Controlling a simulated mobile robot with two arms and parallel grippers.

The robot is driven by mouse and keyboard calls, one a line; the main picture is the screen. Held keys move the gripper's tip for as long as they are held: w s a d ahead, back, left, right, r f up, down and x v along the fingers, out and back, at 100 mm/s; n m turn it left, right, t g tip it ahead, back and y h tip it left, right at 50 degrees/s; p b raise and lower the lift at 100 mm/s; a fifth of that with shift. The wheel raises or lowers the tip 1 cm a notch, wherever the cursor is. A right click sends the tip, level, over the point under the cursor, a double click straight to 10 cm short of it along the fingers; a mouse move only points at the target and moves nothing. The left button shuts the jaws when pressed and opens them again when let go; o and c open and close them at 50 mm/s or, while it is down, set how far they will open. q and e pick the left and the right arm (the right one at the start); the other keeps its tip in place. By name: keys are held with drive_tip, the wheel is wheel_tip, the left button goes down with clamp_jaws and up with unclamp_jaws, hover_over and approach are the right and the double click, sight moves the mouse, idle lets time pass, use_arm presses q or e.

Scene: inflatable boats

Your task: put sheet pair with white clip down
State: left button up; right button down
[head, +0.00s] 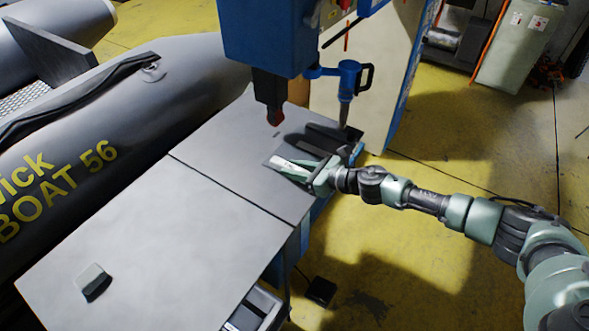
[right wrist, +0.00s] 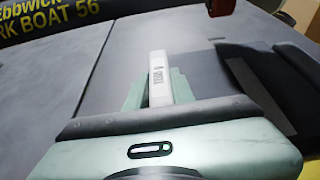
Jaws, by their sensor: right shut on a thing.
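My right gripper (head: 294,167) reaches in from the right over the grey worktable (head: 180,225), beneath the machine head. It is shut on the white clip (right wrist: 157,78), which stands out between the green fingers in the right wrist view. The clip also shows as a pale strip (head: 290,165) in the head view. The grey sheet pair is hard to tell from the grey table, so I cannot tell whether it touches the top. My left gripper is not in view.
A blue clamp-like tool (head: 346,80) and dark pieces (head: 325,138) are close behind my gripper. A small black-and-grey object (head: 93,282) lies at the front left. The table's middle is clear. A grey inflatable boat (head: 150,110) lies alongside.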

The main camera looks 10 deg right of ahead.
drive_tip(key=shift+f, duration=0.15)
drive_tip(key=c, duration=1.2)
unclamp_jaws()
drive_tip(key=shift+r, duration=0.3)
drive_tip(key=b+v, duration=0.2)
drive_tip(key=v, duration=1)
drive_tip(key=shift+f+b, duration=0.15)
drive_tip(key=shift+b, duration=0.15)
